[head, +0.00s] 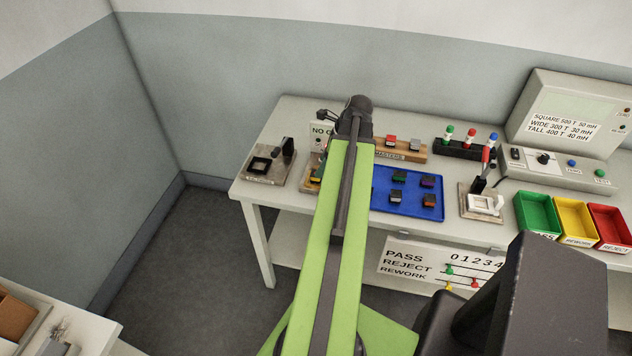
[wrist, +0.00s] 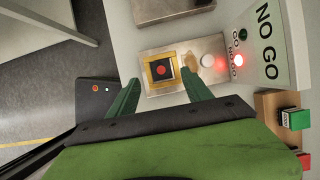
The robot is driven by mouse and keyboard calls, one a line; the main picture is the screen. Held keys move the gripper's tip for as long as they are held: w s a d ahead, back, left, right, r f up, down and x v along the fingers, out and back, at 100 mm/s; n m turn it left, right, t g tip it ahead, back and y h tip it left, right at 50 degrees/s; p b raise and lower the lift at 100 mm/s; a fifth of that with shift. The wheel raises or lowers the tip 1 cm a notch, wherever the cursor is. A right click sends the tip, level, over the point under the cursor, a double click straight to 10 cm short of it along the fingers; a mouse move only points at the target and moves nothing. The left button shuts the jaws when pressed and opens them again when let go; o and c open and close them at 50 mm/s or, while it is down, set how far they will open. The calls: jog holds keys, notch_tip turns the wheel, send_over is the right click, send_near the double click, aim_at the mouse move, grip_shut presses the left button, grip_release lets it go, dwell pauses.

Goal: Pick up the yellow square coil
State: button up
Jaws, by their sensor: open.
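The yellow square coil (wrist: 149,69) shows in the wrist view as a yellow square frame around a dark middle with a red spot. It sits on a metal gauge plate (wrist: 183,56) beside lamps. My gripper (wrist: 160,80) is open and empty in the wrist view. Its two green fingers reach toward the near side of the coil, one to each side. I cannot tell how high the fingertips are above the plate. In the head view my green arm hides my gripper and most of the gauge.
A red lamp (wrist: 207,60) glows beside the NO GO sign (wrist: 264,40). A wooden rack (wrist: 271,109) stands at the right in the wrist view. In the head view, a blue tray (head: 381,205) of dark coils and green, yellow and red bins (head: 537,213) stand farther right.

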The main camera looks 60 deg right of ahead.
jog(key=b+x, duration=0.2)
jog(key=x, duration=0.1)
jog(key=b+x, duration=0.1)
jog(key=shift+s+d+f+b, duration=0.1)
jog(key=shift+d+f+b, duration=0.05)
jog(key=shift+f+b, duration=0.3)
jog(key=shift+r, duration=0.1)
grip_shut()
